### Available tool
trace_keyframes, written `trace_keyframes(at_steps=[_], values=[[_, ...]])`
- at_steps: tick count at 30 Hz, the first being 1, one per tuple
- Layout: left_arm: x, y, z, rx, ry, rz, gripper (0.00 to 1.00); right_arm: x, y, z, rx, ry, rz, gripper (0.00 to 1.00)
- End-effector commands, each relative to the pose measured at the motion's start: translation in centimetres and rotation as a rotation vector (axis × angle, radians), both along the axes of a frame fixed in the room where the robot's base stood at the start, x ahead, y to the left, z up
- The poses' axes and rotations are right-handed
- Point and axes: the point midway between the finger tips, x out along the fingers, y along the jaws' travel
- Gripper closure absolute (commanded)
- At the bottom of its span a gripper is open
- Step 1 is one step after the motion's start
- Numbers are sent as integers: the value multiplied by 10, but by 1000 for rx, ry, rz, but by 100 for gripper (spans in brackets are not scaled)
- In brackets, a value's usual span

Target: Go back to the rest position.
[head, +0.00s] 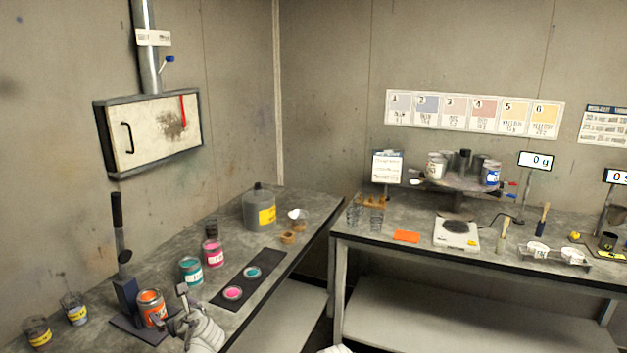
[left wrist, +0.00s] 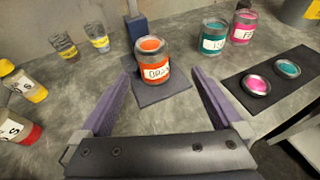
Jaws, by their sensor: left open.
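My left gripper (head: 178,312) is over the left bench (head: 150,283), beside an orange can (head: 151,308). In the left wrist view the two purple fingers are spread apart with nothing between their pads. The orange can (left wrist: 153,62) stands upright beyond the fingertips on a dark base plate (left wrist: 160,88), its orange paint showing at the top. My right gripper does not show.
Teal (head: 191,270) and pink (head: 213,253) cans stand behind the orange one. Two lids, pink (head: 233,293) and teal (head: 252,272), lie on a dark mat (head: 262,264). An upright black lever (head: 118,225) rises near the gripper. A second bench (head: 375,235) holds a scale (head: 457,233).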

Motion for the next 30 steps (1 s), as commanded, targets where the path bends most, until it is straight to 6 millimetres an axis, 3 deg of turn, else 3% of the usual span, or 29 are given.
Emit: trace_keyframes(at_steps=[11,17,25,30], values=[[-8,-20,-16,-182,-74,83,0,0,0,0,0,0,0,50],[-18,-43,-33,-366,-141,180,0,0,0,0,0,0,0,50],[-46,-101,-71,-750,-256,442,0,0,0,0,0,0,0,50],[-89,-169,-107,-1075,-326,793,0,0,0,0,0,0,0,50]])
